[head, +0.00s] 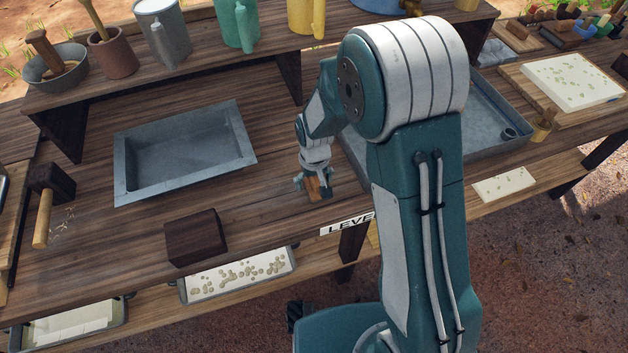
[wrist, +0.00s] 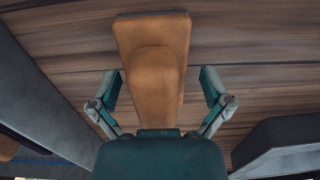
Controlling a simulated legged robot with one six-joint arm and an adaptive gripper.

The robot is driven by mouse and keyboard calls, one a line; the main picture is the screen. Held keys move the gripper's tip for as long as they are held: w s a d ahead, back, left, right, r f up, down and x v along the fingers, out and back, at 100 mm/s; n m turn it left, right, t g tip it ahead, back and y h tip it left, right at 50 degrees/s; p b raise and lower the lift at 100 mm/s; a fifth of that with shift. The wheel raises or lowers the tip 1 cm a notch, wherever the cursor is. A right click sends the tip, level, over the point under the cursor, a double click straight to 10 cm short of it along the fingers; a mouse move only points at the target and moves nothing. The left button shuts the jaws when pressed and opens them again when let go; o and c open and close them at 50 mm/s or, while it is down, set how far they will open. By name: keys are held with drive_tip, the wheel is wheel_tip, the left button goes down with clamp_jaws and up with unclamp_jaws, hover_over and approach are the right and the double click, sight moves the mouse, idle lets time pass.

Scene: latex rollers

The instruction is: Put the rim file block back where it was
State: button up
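The rim file block seems to be the orange-brown wooden piece (wrist: 152,35) in the wrist view. It has a raised rounded part and narrows toward my gripper. My gripper (wrist: 160,85) has its two fingers spread on either side of it, with strips of bench visible between the fingers and the wood. In the head view my gripper (head: 313,186) is low over the bench, right of the sunken basin, with a small orange-brown part of the block (head: 314,187) showing at the fingers. Whether the block touches the bench is hard to tell.
A grey sunken basin (head: 135,181) lies left of my gripper, and a grey tray (head: 480,150) lies right, partly behind my arm. A dark wooden block (head: 196,238) sits near the front edge. A mallet (head: 45,205) lies far left. Cups and jugs stand on the raised back shelf (head: 200,75).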

drive_tip(key=r, duration=1.2)
drive_tip(key=shift+d+r, duration=0.2)
drive_tip(key=shift+r, duration=0.05)
drive_tip(key=s+d+r+m+t, duration=0.25)
drive_tip(key=s+d+r, duration=0.55)
drive_tip(key=r, duration=0.4)
drive_tip(key=s+d+r+t, duration=0.1)
drive_tip(key=s+d+r, duration=0.1)
drive_tip(key=s, duration=0.3)
drive_tip(key=s+d+r+t, duration=0.1)
drive_tip(key=s+d+t, duration=0.1)
drive_tip(key=s, duration=0.4)
drive_tip(key=shift+s+d+r+m, duration=0.25)
drive_tip(key=shift+r+m, duration=0.1)
drive_tip(key=shift+r, duration=0.05)
